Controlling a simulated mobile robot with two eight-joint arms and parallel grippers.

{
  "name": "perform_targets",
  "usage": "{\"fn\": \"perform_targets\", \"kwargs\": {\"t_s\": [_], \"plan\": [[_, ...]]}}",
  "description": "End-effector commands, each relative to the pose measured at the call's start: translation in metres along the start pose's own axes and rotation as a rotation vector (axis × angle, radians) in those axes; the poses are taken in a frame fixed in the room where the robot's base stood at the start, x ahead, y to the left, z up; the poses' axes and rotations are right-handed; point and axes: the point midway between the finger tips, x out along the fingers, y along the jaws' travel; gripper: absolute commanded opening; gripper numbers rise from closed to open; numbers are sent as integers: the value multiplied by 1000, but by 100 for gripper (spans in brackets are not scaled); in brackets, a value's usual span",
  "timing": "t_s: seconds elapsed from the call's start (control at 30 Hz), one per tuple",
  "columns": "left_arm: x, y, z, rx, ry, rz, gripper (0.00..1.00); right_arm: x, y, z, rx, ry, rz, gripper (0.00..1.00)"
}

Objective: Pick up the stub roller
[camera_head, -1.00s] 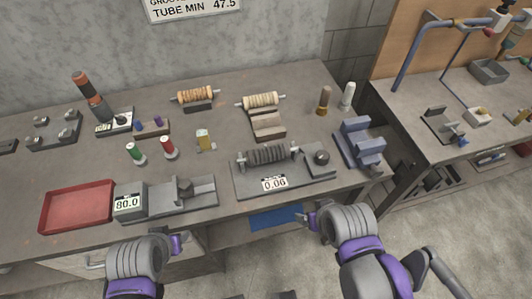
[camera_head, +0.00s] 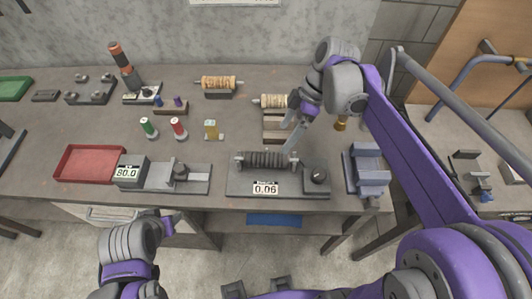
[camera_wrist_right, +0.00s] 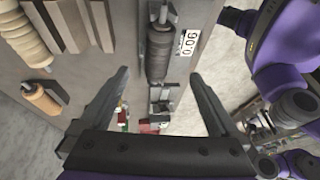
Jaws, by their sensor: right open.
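No label marks a stub roller. A dark ribbed roller (camera_head: 266,160) lies across the grey stand (camera_head: 236,186) reading 0.06; the roller also shows in the right wrist view (camera_wrist_right: 160,52). Two other rollers lie on cradles behind: an orange-tan one (camera_head: 219,83) and a cream one (camera_head: 270,101), partly hidden by my right arm. My right gripper (camera_head: 296,134) is open and empty above the bench, behind the stand's right part. In the wrist view its jaws (camera_wrist_right: 160,76) are apart, with the dark roller beyond the gap. My left gripper (camera_head: 168,225) is low before the bench; its jaws are unclear.
A brown upright peg (camera_head: 341,123) and a blue-grey block fixture (camera_head: 367,172) stand to the right. Left of the stand are the 80.0 gauge (camera_head: 190,178), a red tray (camera_head: 90,162) and small coloured spools (camera_head: 178,128).

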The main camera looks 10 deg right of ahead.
Motion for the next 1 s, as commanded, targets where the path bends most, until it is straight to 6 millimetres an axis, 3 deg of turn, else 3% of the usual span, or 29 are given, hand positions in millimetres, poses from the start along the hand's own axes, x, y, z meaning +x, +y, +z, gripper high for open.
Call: {"fn": "perform_targets", "kwargs": {"t_s": [0.13, 0.4, 1.0], "plan": [[0, 0, 0, 0, 0, 0, 50, 5, 4, -2, -42, 12, -17, 97], [3, 0, 3, 0, -3, 0, 50, 46, 3, -2, -43, 11, -17, 97], [2, 0, 3, 0, -3, 0, 50, 106, 5, -3, -40, 11, -15, 97]]}}
